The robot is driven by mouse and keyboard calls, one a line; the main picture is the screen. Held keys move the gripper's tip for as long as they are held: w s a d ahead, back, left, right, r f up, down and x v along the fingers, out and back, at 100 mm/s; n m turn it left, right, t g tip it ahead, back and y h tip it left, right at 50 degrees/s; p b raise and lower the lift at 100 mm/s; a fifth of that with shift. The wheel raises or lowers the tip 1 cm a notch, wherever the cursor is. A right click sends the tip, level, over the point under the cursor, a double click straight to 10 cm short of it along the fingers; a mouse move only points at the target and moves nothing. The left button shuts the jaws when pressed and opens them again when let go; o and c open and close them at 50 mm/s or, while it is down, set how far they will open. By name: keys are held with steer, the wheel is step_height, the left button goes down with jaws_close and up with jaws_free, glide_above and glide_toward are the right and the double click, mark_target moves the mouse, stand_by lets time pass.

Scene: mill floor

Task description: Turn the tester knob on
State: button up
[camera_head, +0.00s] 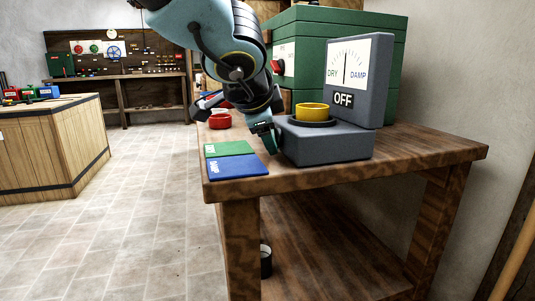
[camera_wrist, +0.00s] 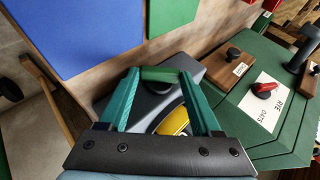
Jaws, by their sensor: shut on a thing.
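The tester (camera_head: 325,146) is a grey box on the bench with an upright dial panel (camera_head: 346,65) marked DRY and DAMP. The dial's needle stands upright, and a plate below it reads OFF (camera_head: 343,99). A yellow cup (camera_head: 312,112) sits in a dark ring on its base. My gripper (camera_head: 272,139) is at the left side of the base. In the wrist view, its teal fingers (camera_wrist: 161,76) close at a green bar in front of the grey tester (camera_wrist: 152,103). The gripper is shut on what seems to be the tester knob, which is mostly hidden.
A green pad (camera_head: 228,148) and a blue DAMP pad (camera_head: 238,166) lie left of the tester. A red cup (camera_head: 220,121) stands behind them. A green machine (camera_head: 300,45) with a red knob (camera_head: 277,66) stands behind the tester.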

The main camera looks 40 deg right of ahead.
steer(key=shift+b, duration=0.7)
steer(key=o, duration=1.4)
steer(key=shift+f, duration=0.1)
steer(key=shift+r+p, duration=0.2)
steer(key=shift+p, duration=0.65)
steer(key=p, duration=0.3)
steer(key=shift+r+p, duration=0.2)
steer(key=shift+p, duration=0.2)
steer(key=g+p, duration=0.1)
steer(key=p, duration=0.3)
steer(key=y+p, duration=0.1)
steer(key=p, duration=0.3)
steer(key=g+p, duration=0.1)
steer(key=p, duration=0.3)
steer(key=shift+w+d+r+n+g+y, duration=0.1)
steer(key=shift+w+r+n+g+y, duration=0.2)
steer(key=shift+n, duration=0.1)
steer(key=g+p, duration=0.1)
steer(key=p, duration=0.6)
steer(key=g+y+p, duration=0.1)
steer(key=p, duration=0.7)
steer(key=shift+w+d+r+n+g+p, duration=0.1)
steer(key=shift+w+d+n+g+p, duration=0.05)
steer(key=shift+w+n+g+p, duration=0.2)
steer(key=g+p, duration=0.1)
steer(key=p, duration=0.4)
steer(key=g+y+p, duration=0.1)
steer(key=p, duration=0.5)
steer(key=shift+w+d+n, duration=0.1)
steer(key=shift+w+n, duration=0.15)
